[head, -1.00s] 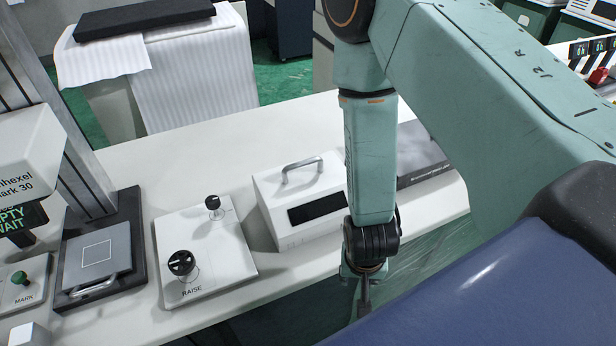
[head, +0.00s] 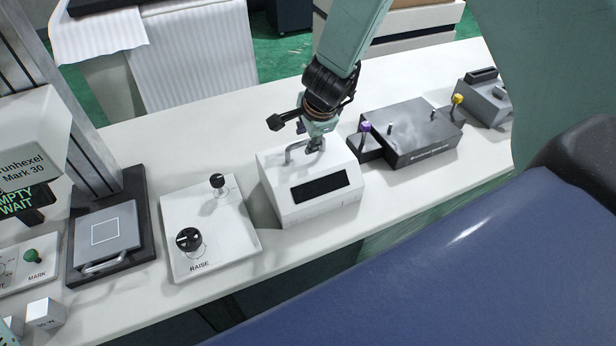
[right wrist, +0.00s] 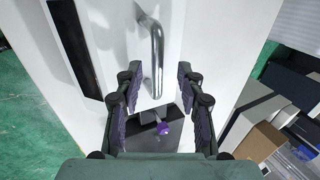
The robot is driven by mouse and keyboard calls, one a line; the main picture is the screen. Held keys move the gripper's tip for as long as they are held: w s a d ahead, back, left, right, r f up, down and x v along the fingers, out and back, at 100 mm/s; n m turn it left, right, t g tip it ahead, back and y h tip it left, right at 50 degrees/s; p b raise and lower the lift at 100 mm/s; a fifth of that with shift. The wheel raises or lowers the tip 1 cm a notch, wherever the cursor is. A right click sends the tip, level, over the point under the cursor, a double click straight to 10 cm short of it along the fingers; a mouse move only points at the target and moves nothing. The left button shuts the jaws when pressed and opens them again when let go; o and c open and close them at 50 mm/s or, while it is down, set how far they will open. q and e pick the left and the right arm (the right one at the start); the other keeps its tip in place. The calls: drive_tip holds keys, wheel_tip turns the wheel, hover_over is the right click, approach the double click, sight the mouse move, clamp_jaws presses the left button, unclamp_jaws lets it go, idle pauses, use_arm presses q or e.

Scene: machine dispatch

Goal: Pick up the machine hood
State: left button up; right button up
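The machine hood (head: 310,190) is a white box with a dark window and a metal bar handle on top, standing on the white table. Its handle (head: 290,152) also shows in the right wrist view (right wrist: 156,52). My right gripper (head: 316,146) is just above the hood's top, at the right end of the handle. In the right wrist view its two padded fingers (right wrist: 160,72) are apart, one on each side of the handle's line. I cannot tell whether either finger touches the handle.
A white panel with black knobs (head: 210,235) stands left of the hood. A dark grey box with a purple-tipped lever (head: 415,135) stands close on the right. A marking machine with a plate (head: 105,230) is at the far left. The table's front edge is near the hood.

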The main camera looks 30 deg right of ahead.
drive_tip(key=shift+s+b+x, duration=0.25)
drive_tip(key=shift+b+x, duration=0.05)
drive_tip(key=shift+x, duration=0.9)
drive_tip(key=shift+w+f, duration=0.2)
drive_tip(key=shift+s, duration=0.1)
drive_tip(key=c, duration=0.7)
clamp_jaws()
drive_tip(key=shift+w, duration=0.2)
